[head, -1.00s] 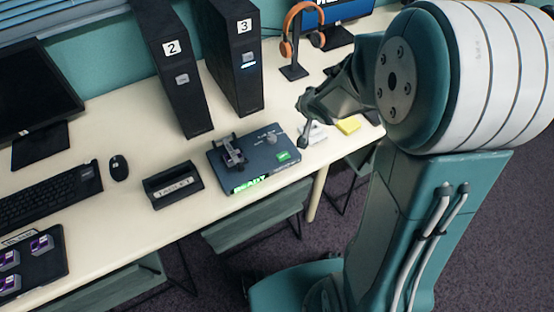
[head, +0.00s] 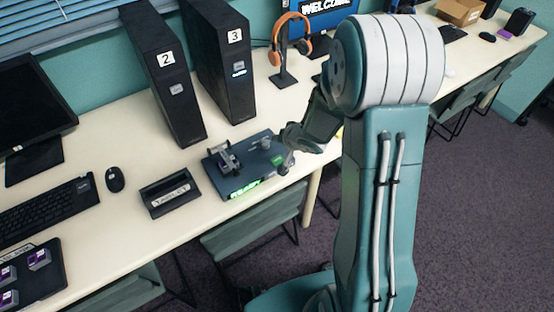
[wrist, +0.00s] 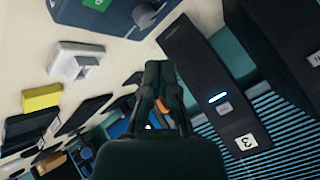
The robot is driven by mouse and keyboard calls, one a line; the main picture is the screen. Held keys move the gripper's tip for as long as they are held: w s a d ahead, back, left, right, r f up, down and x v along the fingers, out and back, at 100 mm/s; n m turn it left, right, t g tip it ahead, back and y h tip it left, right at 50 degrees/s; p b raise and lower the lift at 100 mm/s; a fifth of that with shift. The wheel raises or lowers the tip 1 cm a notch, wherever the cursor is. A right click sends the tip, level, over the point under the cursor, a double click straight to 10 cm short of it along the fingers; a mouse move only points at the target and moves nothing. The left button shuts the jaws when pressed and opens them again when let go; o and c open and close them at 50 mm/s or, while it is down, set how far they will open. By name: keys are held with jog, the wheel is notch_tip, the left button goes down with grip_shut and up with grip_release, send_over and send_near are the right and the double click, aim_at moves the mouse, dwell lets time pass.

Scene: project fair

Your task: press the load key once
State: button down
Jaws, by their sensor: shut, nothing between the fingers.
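A dark blue device (head: 228,180) sits near the table's front edge in the head view, with a lit green "READY" display (head: 245,190) on its front. A metal clamp-like part (head: 226,157) stands on its top left, and a knob (head: 265,144) at the back. A green key (head: 278,160) is at its right end; it also shows at the top of the wrist view (wrist: 97,4), its label unreadable. My gripper (head: 286,166) is shut and empty, just right of the green key and partly over the device's right end. I cannot tell its height or any contact.
Black towers marked 2 (head: 165,85) and 3 (head: 228,75) stand behind the device. A headphone stand (head: 284,65) is farther right. A labelled black holder (head: 170,192) lies to the left. A white item (wrist: 75,60) and a yellow block (wrist: 41,96) lie close by in the wrist view.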

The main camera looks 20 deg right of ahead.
aim_at(278, 161)
jog(key=shift+f, duration=3.7)
jog(key=shift+f, duration=0.15)
jog(key=shift+s+f, duration=0.1)
jog(key=shift+f, duration=0.1)
jog(key=shift+f, duration=0.4)
jog(key=shift+r, duration=0.8)
jog(key=shift+r, duration=2.55)
